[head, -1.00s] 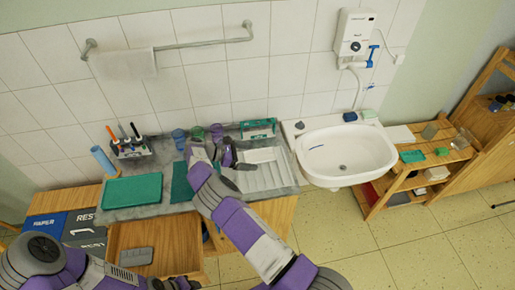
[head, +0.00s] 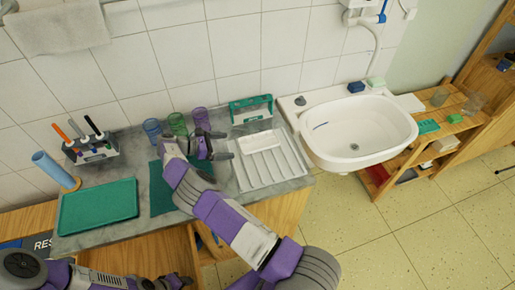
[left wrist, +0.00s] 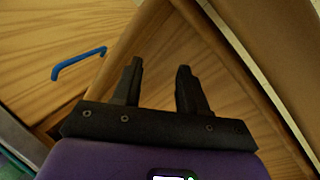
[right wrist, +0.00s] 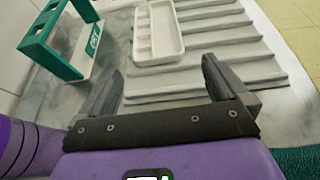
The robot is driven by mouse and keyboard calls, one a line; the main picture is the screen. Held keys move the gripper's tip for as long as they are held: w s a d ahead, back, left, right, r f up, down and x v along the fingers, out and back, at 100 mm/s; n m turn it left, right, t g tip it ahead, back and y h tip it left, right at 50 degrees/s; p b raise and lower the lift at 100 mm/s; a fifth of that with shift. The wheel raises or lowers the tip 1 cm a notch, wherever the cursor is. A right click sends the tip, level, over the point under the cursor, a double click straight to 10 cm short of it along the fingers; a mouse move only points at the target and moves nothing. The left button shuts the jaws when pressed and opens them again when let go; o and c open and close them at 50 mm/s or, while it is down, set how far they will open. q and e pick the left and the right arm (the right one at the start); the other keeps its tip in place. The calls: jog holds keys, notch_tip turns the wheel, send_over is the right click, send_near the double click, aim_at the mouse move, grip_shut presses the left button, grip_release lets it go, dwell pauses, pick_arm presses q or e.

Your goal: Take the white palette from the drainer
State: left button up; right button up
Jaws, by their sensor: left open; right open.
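The white palette (right wrist: 158,32), a shallow rectangular tray with small compartments, lies on the ridged white drainer (right wrist: 215,80) in the right wrist view. In the head view the drainer (head: 277,168) is on the counter left of the sink, and the palette (head: 259,141) is a faint white shape at its back. My right gripper (head: 222,145) is open and empty at the drainer's left edge. In the right wrist view its fingers (right wrist: 163,76) point toward the palette, apart from it. My left gripper (left wrist: 155,85) is open and empty, facing wooden cabinet fronts.
A green-and-white holder (head: 251,109) stands behind the drainer; it shows close on the left in the right wrist view (right wrist: 62,45). Several coloured cups (head: 177,124) stand behind my right gripper. The sink (head: 358,130) is right of the drainer. A green tray (head: 98,206) lies at left.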

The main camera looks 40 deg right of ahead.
aim_at(251, 145)
jog(key=shift+w+d+f, duration=0.1)
jog(key=shift+d+f, duration=0.05)
jog(key=shift+f, duration=0.15)
jog(key=x, duration=0.7)
jog(key=shift+d, duration=0.2)
jog(key=shift+w+r, duration=0.1)
jog(key=c, duration=0.8)
